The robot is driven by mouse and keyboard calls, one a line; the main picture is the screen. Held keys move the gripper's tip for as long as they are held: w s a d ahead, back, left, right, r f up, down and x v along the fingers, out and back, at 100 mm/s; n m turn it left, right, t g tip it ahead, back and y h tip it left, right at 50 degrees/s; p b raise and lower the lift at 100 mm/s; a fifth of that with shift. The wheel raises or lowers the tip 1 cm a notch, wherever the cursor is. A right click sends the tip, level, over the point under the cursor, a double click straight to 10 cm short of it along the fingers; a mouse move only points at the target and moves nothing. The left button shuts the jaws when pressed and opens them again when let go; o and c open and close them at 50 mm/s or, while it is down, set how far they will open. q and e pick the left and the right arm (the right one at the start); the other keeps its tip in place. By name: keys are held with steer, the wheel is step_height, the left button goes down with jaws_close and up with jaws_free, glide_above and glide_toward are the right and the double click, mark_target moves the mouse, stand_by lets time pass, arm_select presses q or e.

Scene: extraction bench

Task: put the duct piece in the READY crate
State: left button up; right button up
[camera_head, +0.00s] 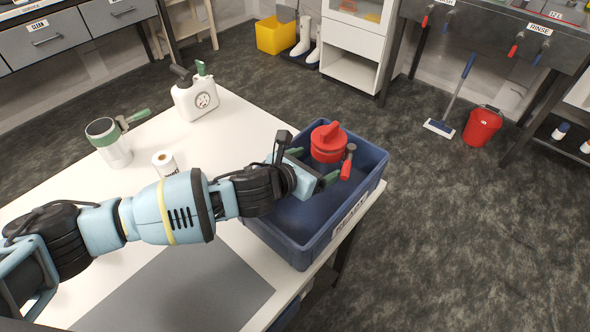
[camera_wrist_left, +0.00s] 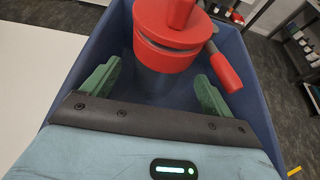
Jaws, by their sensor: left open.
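The READY crate (camera_head: 290,248) is a deep blue open box at the table's right end, with a white label on its front wall. It fills much of the left wrist view (camera_wrist_left: 262,75). The duct piece (camera_head: 327,146) has a red cap and a side lever with a red grip; it appears upright inside the crate. In the left wrist view the duct piece (camera_wrist_left: 170,50) is just beyond my fingertips, its lower body partly hidden in shadow. My left gripper (camera_head: 314,166) is open over the crate, its green fingers (camera_wrist_left: 155,85) apart and empty. My right gripper is not in view.
A grey mat (camera_head: 180,290) lies bare in front. A red bucket (camera_head: 482,127) stands on the floor.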

arm_select(q)
steer(key=p+v, duration=0.1)
steer(key=v, duration=0.7)
stand_by(1.4)
